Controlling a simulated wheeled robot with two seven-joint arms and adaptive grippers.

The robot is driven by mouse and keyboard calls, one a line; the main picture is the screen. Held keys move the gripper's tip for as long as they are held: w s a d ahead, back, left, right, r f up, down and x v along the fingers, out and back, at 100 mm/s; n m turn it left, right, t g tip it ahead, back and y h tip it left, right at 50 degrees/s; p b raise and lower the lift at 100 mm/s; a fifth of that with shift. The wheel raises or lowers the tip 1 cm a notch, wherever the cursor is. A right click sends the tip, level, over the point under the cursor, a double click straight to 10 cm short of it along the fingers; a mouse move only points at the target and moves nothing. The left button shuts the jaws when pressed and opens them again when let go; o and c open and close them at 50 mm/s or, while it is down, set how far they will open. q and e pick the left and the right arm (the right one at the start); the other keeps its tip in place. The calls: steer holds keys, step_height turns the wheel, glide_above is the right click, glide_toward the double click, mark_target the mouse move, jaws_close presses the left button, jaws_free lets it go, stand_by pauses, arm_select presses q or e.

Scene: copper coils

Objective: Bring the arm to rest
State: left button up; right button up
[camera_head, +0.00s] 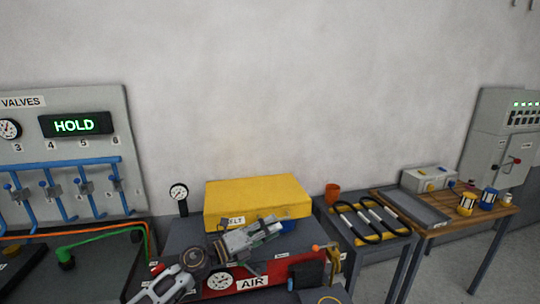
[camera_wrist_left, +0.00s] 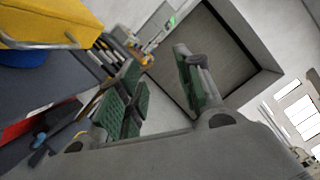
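My left arm (camera_head: 172,283) comes in from the lower left in the head view. Its gripper (camera_head: 262,233) is in the air in front of the yellow box-shaped cover (camera_head: 258,197), partly hiding the label on it. In the left wrist view the two fingers with green pads stand apart, and the space between them (camera_wrist_left: 163,85) holds nothing. The cover also shows at the upper left of the wrist view (camera_wrist_left: 45,22). My right gripper is in neither view.
A red panel marked AIR (camera_head: 250,283) lies below the gripper. A valve board (camera_head: 75,160) reading HOLD stands left. To the right are a stand with black loops (camera_head: 370,222), an orange cup (camera_head: 332,190) and a wooden table (camera_head: 455,218) with spools. A grey cabinet (camera_head: 495,145) stands far right.

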arm_select(q)
steer(key=a+n+t+y, duration=0.8)
steer(key=n+t+y, duration=0.1)
steer(key=n, duration=0.7)
steer(key=s+a+f+n+g+y, duration=0.3)
steer(key=s+a+f+n+y, duration=0.2)
steer(key=a+f+n+y, duration=0.45)
steer(key=s+a+f+n+g+h, duration=0.1)
steer(key=s+a+f+n+g, duration=0.25)
steer(key=s, duration=0.55)
steer(key=s+f+n+g, duration=0.2)
steer(key=s+f+g, duration=0.3)
steer(key=s+f, duration=0.25)
steer(key=s+a+f+n+g+h, duration=0.1)
steer(key=s+f+n+g, duration=0.25)
steer(key=s, duration=0.55)
steer(key=s+f+m+g, duration=0.1)
steer(key=s+f, duration=0.2)
steer(key=f, duration=3.2)
steer(key=s+a+f, duration=0.2)
steer(key=s+f, duration=0.7)
steer(key=s, duration=0.2)
steer(key=s+a+f+g, duration=0.1)
steer(key=s+a+f, duration=0.1)
steer(key=s+f, duration=0.7)
steer(key=shift+s+f+g, duration=0.3)
steer(key=shift+s, duration=0.75)
